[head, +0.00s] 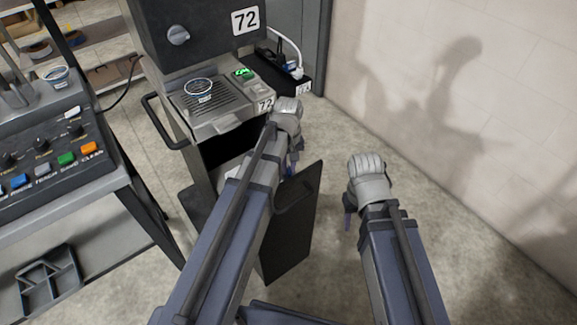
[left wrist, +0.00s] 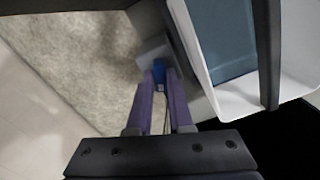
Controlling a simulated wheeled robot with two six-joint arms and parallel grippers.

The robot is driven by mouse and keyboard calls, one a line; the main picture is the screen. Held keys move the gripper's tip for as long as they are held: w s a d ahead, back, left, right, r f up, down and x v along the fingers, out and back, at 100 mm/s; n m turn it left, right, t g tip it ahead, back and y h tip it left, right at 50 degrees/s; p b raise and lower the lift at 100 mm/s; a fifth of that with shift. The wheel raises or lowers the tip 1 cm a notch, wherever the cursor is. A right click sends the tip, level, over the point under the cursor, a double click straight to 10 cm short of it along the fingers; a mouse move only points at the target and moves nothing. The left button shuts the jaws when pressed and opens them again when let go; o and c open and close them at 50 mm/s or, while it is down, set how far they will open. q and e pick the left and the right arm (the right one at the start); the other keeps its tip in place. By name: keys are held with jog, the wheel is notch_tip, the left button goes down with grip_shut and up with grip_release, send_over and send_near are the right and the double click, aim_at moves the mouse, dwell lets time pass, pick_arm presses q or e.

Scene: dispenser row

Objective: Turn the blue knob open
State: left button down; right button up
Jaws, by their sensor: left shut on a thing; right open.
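The blue knob (left wrist: 159,74) shows in the left wrist view between the tips of my left gripper (left wrist: 159,82). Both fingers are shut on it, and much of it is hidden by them. A pale grey block (left wrist: 153,50) lies just behind the knob. In the head view my left gripper (head: 294,162) is low at the front of dispenser 72 (head: 205,110), by its lower opening; the knob is not clearly visible there. My right gripper (head: 348,215) hangs open and empty over the floor, to the right of the cabinet door. How far the knob is turned cannot be told.
The dark cabinet door (head: 292,235) stands open below my left arm. A white bin (left wrist: 285,95) with a blue inside is beside the fingers. A cup (head: 198,91) stands on the drip grate. A control console (head: 50,150) is at left; floor at right is clear.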

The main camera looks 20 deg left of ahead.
aim_at(288, 169)
pick_arm(q)
jog(key=shift+n, duration=2)
jog(key=c, duration=0.8)
grip_release()
jog(key=shift+r, duration=0.1)
notch_tip(288, 169, up, 8)
jog(key=p, duration=0.7)
jog(key=shift+f+p, duration=0.2)
jog(key=shift+p, duration=0.2)
